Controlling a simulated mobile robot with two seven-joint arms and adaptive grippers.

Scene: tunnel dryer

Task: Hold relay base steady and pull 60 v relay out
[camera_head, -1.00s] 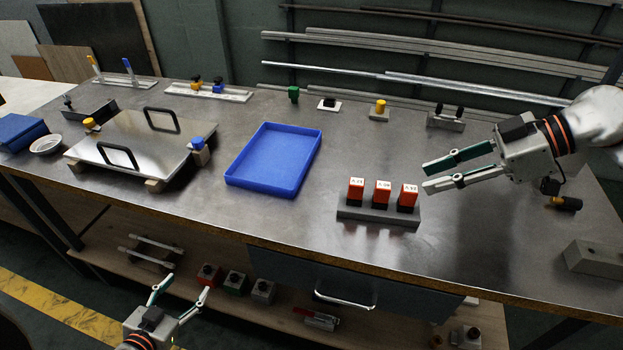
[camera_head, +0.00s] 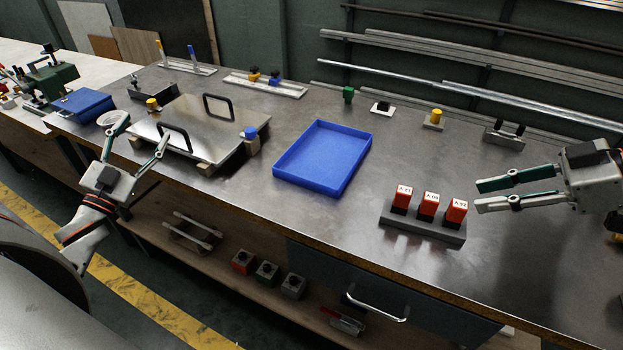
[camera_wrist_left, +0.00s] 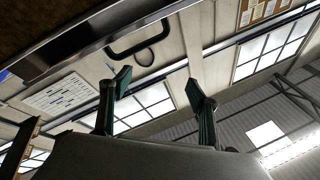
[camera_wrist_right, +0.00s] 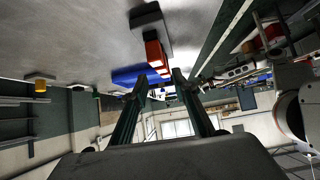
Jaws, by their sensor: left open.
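A grey relay base (camera_head: 424,231) lies on the metal bench at the right. Three red relays, a left one (camera_head: 402,196), a middle one (camera_head: 429,205) and a right one (camera_head: 455,212), stand upright in it. Their white top labels are too small to read surely. My right gripper (camera_head: 478,196) is open and empty, just right of the base and apart from it. The right wrist view shows a red relay (camera_wrist_right: 153,52) and the base (camera_wrist_right: 147,17) beyond the fingers. My left gripper (camera_head: 146,127) is open and empty by the bench's front left, far from the base.
An empty blue tray (camera_head: 322,158) lies left of the relays. A metal plate with black handles (camera_head: 190,135) is near my left gripper. Small coloured fixtures, such as a yellow knob (camera_head: 436,117), stand along the back. The bench between tray and relay base is clear.

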